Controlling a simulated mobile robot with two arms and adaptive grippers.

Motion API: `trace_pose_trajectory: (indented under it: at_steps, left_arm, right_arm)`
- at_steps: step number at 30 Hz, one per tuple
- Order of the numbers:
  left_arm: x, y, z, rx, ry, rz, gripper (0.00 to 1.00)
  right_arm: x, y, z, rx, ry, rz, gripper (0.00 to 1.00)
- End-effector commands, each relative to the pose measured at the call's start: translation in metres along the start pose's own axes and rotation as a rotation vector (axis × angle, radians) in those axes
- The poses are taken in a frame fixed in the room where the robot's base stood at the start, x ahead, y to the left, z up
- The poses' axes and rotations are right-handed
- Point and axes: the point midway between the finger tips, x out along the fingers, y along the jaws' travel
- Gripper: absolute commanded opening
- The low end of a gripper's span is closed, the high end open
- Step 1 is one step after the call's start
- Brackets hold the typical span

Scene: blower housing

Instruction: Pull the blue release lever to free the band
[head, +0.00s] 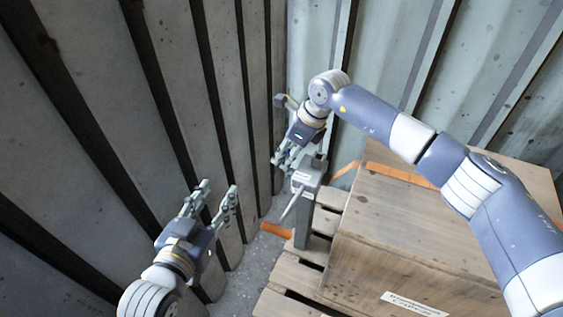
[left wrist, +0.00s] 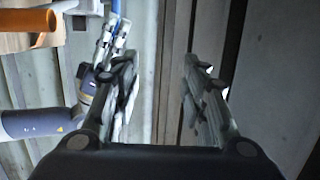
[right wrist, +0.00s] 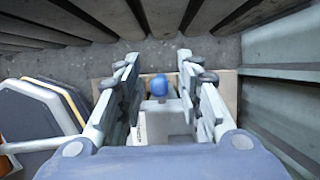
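A grey tensioner (head: 308,180) with an orange-gripped handle (head: 277,230) stands by the crate's left side. The orange handle also shows in the left wrist view (left wrist: 28,20). In the right wrist view a round blue knob (right wrist: 159,86), apparently the release lever's end, sits between my right fingers. My right gripper (right wrist: 158,62) is open around it, with gaps visible on both sides. In the head view my right gripper (head: 285,161) is just behind the tensioner and the blue lever is hidden. My left gripper (head: 219,189) is open and empty, left of the tensioner. The orange band (head: 400,174) runs over the crate.
The wooden crate (head: 420,240) stands on a pallet (head: 290,275) at the right. Corrugated walls (head: 110,110) close in at the left and back. A narrow strip of floor (head: 250,255) is free between the left wall and the pallet.

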Motion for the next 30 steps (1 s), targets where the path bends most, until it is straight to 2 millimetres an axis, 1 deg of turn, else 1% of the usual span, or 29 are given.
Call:
trace_pose_trajectory:
  at_steps: [1,3,9,15,21,22,23,24,26,27,30]
  left_arm:
    - [0.002,0.001,-0.006,-0.001,0.038,0.003,0.40]
    - [0.002,0.003,-0.016,-0.001,0.090,0.006,0.40]
    - [0.001,0.005,-0.038,-0.003,0.195,0.012,0.40]
    - [0.000,0.006,-0.046,-0.004,0.231,0.014,0.40]
    - [0.000,0.006,-0.046,-0.004,0.233,0.014,0.40]
    - [0.000,0.006,-0.046,-0.004,0.232,0.014,0.40]
    - [0.000,0.006,-0.046,-0.004,0.232,0.014,0.40]
    - [0.000,0.006,-0.046,-0.004,0.232,0.014,0.40]
    - [0.000,0.006,-0.046,-0.004,0.232,0.014,0.40]
    - [0.000,0.006,-0.046,-0.004,0.232,0.014,0.40]
    - [0.000,0.006,-0.046,-0.004,0.232,0.014,0.40]
  right_arm:
    - [0.009,0.001,0.000,0.000,0.000,0.002,0.33]
    - [0.018,0.001,0.000,0.000,0.000,0.002,0.33]
    - [0.032,0.001,0.000,-0.001,0.000,0.001,0.33]
    - [0.037,0.000,0.000,0.000,0.000,0.000,0.33]
    - [0.037,0.000,0.000,-0.001,0.000,0.000,0.33]
    - [0.037,0.000,0.000,-0.001,0.000,0.000,0.31]
    - [0.037,0.000,0.000,-0.001,0.000,0.000,0.24]
    - [0.037,0.000,0.000,-0.001,0.000,0.000,0.15]
    - [0.037,0.000,0.000,-0.001,0.000,0.000,0.02]
    - [0.037,0.000,0.000,-0.001,0.000,0.000,0.00]
    - [0.037,0.000,0.000,-0.001,0.000,0.000,0.00]
